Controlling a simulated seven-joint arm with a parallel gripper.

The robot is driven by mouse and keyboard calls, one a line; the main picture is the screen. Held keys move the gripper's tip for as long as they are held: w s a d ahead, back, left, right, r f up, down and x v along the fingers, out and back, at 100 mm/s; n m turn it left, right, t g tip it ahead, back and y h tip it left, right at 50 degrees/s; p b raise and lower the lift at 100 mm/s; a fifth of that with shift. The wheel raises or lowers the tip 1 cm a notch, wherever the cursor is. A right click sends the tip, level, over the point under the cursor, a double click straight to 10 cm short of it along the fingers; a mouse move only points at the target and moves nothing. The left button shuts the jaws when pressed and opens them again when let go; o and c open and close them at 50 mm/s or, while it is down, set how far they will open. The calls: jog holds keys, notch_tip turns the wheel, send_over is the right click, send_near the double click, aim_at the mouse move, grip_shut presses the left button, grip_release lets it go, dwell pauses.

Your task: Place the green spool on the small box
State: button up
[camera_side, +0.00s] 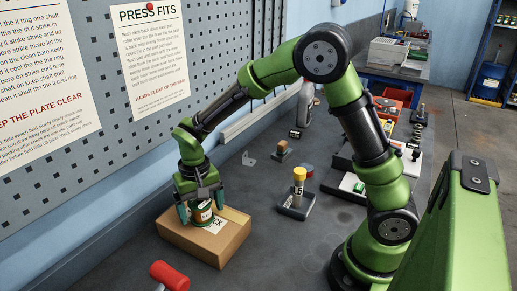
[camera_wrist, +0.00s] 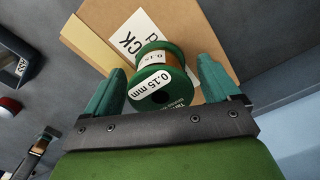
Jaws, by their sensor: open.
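The green spool (camera_side: 203,215), wound with copper-coloured wire, stands on the top of the small cardboard box (camera_side: 235,245). In the wrist view the spool (camera_wrist: 172,98) shows its green flange and a white "0.15 mm" label, with the box (camera_wrist: 95,18) behind it. My gripper (camera_side: 201,207) is above the box, with its fingers down on either side of the spool. In the wrist view my gripper (camera_wrist: 160,80) is open, with gaps between the fingers and the spool. The fingers partly hide the spool in the side view.
A yellow-capped cylinder (camera_side: 299,180) stands in a dark holder to the right. A small brown block (camera_side: 282,147) and a metal bracket (camera_side: 248,159) are behind. The pegboard wall (camera_side: 90,150) runs along the left.

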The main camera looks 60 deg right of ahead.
notch_tip(320, 180, up, 12)
jog(key=shift+f, duration=0.2)
jog(key=s+d+r+t+y, duration=0.1)
jog(key=s+d+r+t, duration=0.1)
jog(key=s, duration=0.6)
jog(key=s+d+r+n+t+y, duration=0.1)
jog(key=s+d+r+t, duration=0.1)
jog(key=s+t, duration=0.3)
jog(key=s+r, duration=0.1)
jog(key=s, duration=0.2)
jog(key=shift+d+r, duration=0.35)
jog(key=shift+r, duration=0.05)
